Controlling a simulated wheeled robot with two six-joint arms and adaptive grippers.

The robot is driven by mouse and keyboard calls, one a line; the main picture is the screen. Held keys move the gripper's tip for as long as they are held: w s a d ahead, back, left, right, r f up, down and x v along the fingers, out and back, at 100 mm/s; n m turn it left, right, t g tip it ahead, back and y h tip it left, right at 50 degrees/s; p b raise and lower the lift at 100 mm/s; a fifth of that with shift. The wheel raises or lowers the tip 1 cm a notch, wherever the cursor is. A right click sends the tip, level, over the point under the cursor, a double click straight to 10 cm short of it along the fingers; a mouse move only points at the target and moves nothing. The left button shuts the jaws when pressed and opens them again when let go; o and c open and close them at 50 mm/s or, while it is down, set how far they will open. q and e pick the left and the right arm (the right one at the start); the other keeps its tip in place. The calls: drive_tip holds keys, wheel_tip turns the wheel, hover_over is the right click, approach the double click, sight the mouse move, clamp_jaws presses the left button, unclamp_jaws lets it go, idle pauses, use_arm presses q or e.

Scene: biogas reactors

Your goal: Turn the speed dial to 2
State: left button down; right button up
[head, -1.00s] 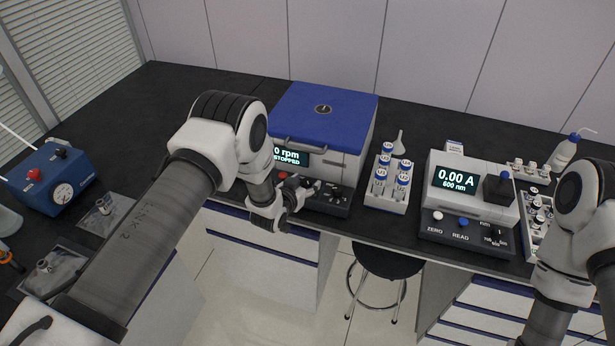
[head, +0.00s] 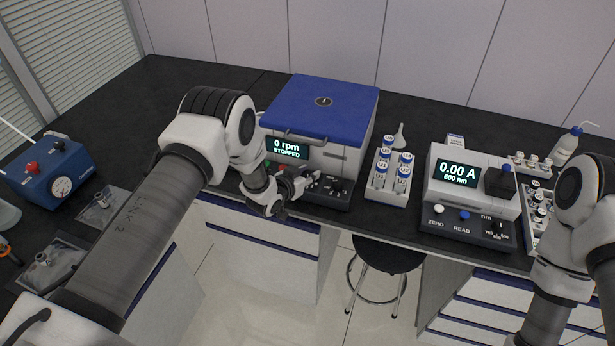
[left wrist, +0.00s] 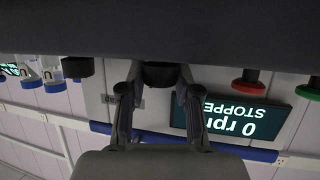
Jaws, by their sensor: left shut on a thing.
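A centrifuge (head: 340,163) with a blue lid stands on the dark bench; its display (head: 287,148) reads "0 rpm STOPPED". My left gripper (head: 308,182) is at its low front panel. In the upside-down left wrist view, my left gripper's two fingers (left wrist: 157,84) are on either side of a dark round knob (left wrist: 162,72), shut on it. A second dark knob (left wrist: 78,68) is to the left in that view; in the head view it is right of my gripper (head: 336,186). Fingers hide the held knob's scale, so its setting cannot be read. My right gripper is outside the frame.
A red button (left wrist: 246,82) and a green button (left wrist: 311,90) are beside the held knob. A rack of blue-capped tubes (head: 378,196) stands right of the centrifuge, then a photometer (head: 435,190). A blue pump box (head: 75,160) is at far left; a stool (head: 388,255) is below.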

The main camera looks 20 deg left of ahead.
use_arm(q)
drive_tip(key=shift+a+f+m+h+b, duration=0.1)
drive_tip(key=shift+f+m+h+b, duration=0.1)
drive_tip(key=shift+m+h+b, duration=0.3)
drive_tip(key=shift+r+m+h, duration=0.2)
drive_tip(key=shift+m+h, duration=0.1)
drive_tip(key=shift+h, duration=0.2)
drive_tip(key=shift+g, duration=0.3)
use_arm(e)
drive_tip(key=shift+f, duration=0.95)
use_arm(q)
drive_tip(key=c, duration=0.8)
unclamp_jaws()
drive_tip(key=v, duration=1.2)
